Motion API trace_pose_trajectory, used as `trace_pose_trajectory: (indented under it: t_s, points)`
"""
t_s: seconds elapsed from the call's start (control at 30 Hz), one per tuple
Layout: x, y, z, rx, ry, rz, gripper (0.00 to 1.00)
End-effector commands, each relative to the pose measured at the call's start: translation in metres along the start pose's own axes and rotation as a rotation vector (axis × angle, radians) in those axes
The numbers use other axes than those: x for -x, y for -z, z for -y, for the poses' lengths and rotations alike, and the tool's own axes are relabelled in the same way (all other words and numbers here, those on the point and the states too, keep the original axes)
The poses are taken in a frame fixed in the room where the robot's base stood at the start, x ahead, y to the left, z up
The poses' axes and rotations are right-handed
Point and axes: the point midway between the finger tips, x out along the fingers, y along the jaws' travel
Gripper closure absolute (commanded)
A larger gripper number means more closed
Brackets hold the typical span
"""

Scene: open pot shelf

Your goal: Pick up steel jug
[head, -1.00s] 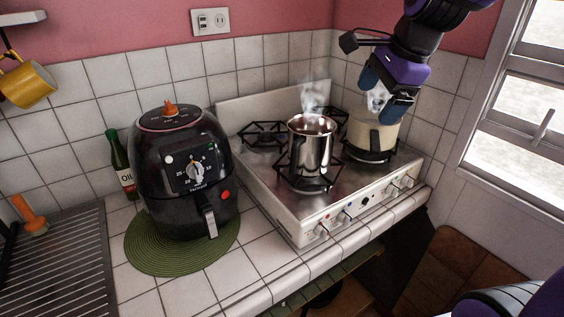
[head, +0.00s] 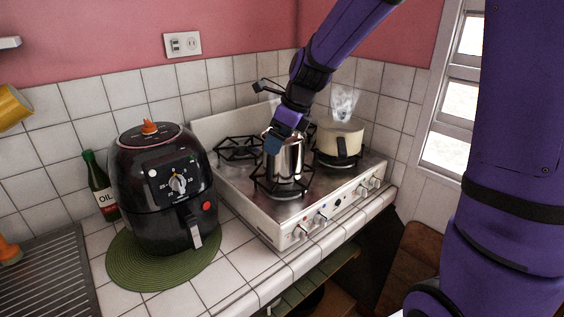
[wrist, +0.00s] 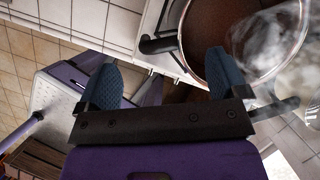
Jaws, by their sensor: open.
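The steel jug (head: 287,160) is a shiny upright metal pot on the front left burner. My gripper (head: 276,140) is at its upper front in the head view and hides part of its rim. In the wrist view my gripper (wrist: 163,62) has its two blue fingers wide apart with nothing between them. The jug's round rim and brown inside (wrist: 225,45) show just past the right finger. Its black handle (wrist: 159,45) lies ahead of the gap between the fingers. I cannot tell whether the fingers touch the jug.
A cream pot (head: 340,137), steaming, stands close on the right. A black air fryer (head: 160,190) on a green mat (head: 125,268) and an oil bottle (head: 100,188) stand left of the stove (head: 262,215). The back left burner (head: 238,150) is empty.

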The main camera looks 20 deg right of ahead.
Motion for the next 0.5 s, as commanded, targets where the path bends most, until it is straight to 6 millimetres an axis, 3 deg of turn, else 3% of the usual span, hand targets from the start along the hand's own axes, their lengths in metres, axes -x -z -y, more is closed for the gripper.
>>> trace_pose_trajectory:
  t_s: [0.5]
  points:
    - [-0.052,-0.001,0.002,0.001,-0.001,-0.002,0.08]
